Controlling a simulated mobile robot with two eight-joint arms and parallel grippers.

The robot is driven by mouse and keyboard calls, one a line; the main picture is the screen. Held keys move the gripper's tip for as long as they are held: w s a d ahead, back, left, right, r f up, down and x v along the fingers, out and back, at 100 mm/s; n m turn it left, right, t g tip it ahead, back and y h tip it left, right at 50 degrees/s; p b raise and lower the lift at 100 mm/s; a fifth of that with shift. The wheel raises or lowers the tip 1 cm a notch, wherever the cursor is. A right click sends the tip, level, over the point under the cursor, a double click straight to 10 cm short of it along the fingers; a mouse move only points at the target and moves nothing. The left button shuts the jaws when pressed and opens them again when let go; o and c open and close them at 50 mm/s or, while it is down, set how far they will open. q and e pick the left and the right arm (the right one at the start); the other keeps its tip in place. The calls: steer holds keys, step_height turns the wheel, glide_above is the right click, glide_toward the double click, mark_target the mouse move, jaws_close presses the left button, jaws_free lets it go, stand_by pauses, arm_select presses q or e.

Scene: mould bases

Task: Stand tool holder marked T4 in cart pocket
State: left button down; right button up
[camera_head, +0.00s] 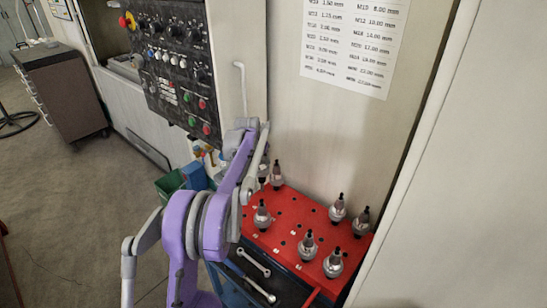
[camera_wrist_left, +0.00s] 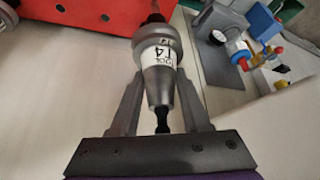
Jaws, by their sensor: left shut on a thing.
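A steel tool holder with a white label marked T4 (camera_wrist_left: 159,57) is between the two fingers of my left gripper (camera_wrist_left: 157,82) in the left wrist view. The gripper is shut on it. Its black stud points toward the palm, and its dark tool end overlaps the edge of the red cart top (camera_wrist_left: 85,14) in that view. In the head view my left gripper (camera_head: 258,166) is at the rear left of the red cart top (camera_head: 293,207), and the arm partly hides the held holder. I cannot tell the gap to the cart. My right gripper is not in view.
Several other tool holders stand on the cart, including one near the gripper (camera_head: 276,176) and one at front left (camera_head: 262,215). Empty pockets lie between them. Wrenches (camera_head: 256,280) lie on a lower dark surface. The machine control panel (camera_head: 178,70) is behind left.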

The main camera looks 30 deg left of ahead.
mark_target(261, 182)
arm_select(q)
steer(key=shift+s+a+r, duration=0.1)
steer(key=shift+a, duration=0.15)
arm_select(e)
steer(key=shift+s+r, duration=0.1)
arm_select(q)
steer(key=shift+s+f+b, duration=0.1)
steer(key=shift+f+b, duration=0.85)
steer(key=shift+f, duration=1.75)
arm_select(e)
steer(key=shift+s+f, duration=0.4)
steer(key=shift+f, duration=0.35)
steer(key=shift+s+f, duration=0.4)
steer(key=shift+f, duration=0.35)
arm_select(q)
steer(key=shift+f, duration=0.1)
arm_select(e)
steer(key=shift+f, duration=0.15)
arm_select(q)
steer(key=shift+f+b, duration=0.65)
steer(key=shift+f, duration=0.7)
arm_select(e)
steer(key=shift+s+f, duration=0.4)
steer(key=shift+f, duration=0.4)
arm_select(q)
steer(key=shift+f, duration=0.15)
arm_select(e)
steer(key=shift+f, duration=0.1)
